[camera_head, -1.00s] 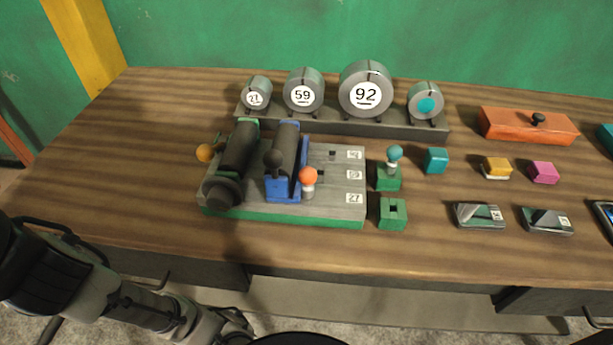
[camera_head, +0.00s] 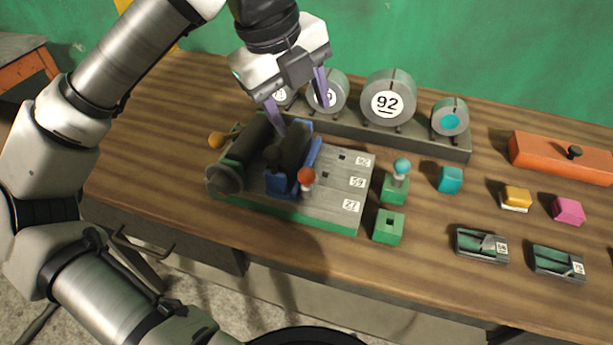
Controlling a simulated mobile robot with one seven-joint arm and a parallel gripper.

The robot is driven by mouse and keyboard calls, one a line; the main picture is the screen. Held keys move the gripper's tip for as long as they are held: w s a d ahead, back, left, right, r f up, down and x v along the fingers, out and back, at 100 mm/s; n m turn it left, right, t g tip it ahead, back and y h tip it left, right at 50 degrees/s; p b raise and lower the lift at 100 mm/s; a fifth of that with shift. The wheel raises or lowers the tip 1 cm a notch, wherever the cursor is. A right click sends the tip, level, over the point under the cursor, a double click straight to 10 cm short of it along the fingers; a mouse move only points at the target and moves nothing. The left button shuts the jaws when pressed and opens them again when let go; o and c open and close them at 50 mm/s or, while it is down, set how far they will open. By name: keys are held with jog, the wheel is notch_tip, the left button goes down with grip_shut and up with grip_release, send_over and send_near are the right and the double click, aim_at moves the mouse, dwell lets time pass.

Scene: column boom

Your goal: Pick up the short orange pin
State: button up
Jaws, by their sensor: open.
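The short orange pin has a round orange-red head (camera_head: 306,177) on a pale, short stem. It stands in the grey-topped board with green sides (camera_head: 335,208), at the right front of the blue carriage (camera_head: 279,184). My gripper (camera_head: 300,116) is open and empty. Its two purple fingers point down, above the back of the board and in front of the numbered discs. It is behind and above the orange pin, apart from it. The pin's lower end is hidden in the board.
A teal-headed pin (camera_head: 402,167) stands in a green block, with an empty green block (camera_head: 388,227) in front. An amber knob (camera_head: 216,140) juts from the board's left. The disc rack (camera_head: 375,135) stands behind. Small blocks and an orange lidded box (camera_head: 550,158) lie right.

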jog(key=a+f+n+y, duration=0.1)
jog(key=a+f, duration=0.1)
jog(key=p, duration=0.1)
send_over(305, 170)
jog(key=a, duration=0.1)
jog(key=s+a+x, duration=0.1)
jog(key=x, duration=0.5)
jog(key=shift+s+p+x, duration=0.2)
jog(key=shift+p+x, duration=0.35)
jog(key=shift+x, duration=1.05)
jog(key=shift+s+p+x, duration=0.25)
jog(key=shift+p+x, duration=0.25)
jog(key=shift+x, duration=1.1)
jog(key=c, duration=1)
jog(key=shift+c, duration=0.2)
jog(key=shift+a, duration=0.1)
jog(key=w+d+b+v, duration=0.1)
jog(key=v, duration=0.8)
jog(key=w+d+r+b+v, duration=0.1)
jog(key=d+v, duration=0.1)
jog(key=v, duration=0.8)
jog(key=shift+w+d+r+b, duration=0.15)
jog(key=shift+w+r+b, duration=0.1)
jog(key=shift+w+b, duration=0.1)
